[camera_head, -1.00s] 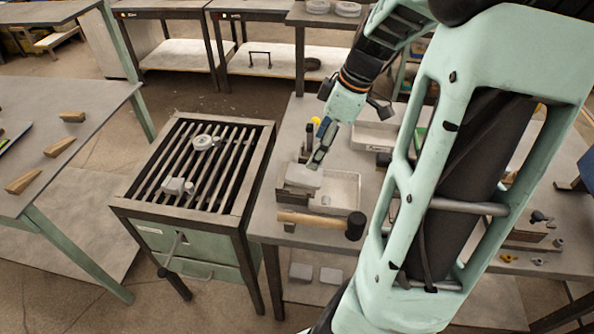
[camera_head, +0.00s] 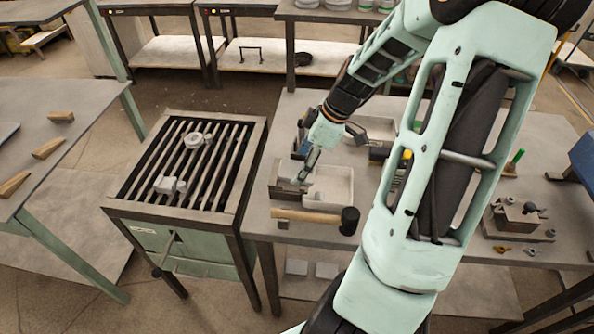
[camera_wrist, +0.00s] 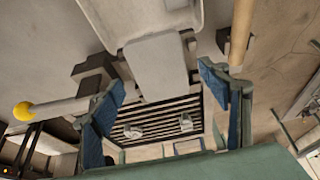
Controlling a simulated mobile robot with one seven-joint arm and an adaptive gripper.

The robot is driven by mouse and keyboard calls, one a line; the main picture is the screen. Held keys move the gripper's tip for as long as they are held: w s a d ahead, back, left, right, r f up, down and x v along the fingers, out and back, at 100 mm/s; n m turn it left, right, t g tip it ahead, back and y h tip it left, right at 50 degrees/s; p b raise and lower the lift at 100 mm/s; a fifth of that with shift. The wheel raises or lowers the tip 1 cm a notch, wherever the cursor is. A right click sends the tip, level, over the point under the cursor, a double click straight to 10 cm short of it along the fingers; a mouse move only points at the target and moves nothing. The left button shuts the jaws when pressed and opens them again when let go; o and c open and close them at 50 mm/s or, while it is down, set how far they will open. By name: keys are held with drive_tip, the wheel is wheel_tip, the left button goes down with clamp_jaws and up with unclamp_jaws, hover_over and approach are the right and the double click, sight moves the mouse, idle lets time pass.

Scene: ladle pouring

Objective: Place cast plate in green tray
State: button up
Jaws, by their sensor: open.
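A flat pale grey plate with rounded corners, which looks like the cast plate (camera_wrist: 158,65), is in the upper middle of the wrist view. It lies on dark blocks beside a pale open tray (camera_wrist: 128,18). My gripper (camera_wrist: 162,88) is open, its blue-padded fingers spread to either side of the plate's near end; I cannot tell whether they touch it. In the head view my gripper (camera_head: 302,172) is low over the block fixture, beside the pale tray (camera_head: 333,186), and largely hides the plate. I cannot make out a green tray clearly.
A mallet (camera_head: 350,220) lies in front of the pale tray. A slatted grate table (camera_head: 190,165) with metal castings stands to the left. Wooden wedges (camera_head: 47,149) lie on the far-left table. My arm hides much of the right workbench.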

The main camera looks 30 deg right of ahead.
drive_tip(key=shift+x, duration=0.75)
drive_tip(key=shift+c, duration=0.6)
drive_tip(key=c, duration=1.5)
drive_tip(key=shift+r, duration=0.1)
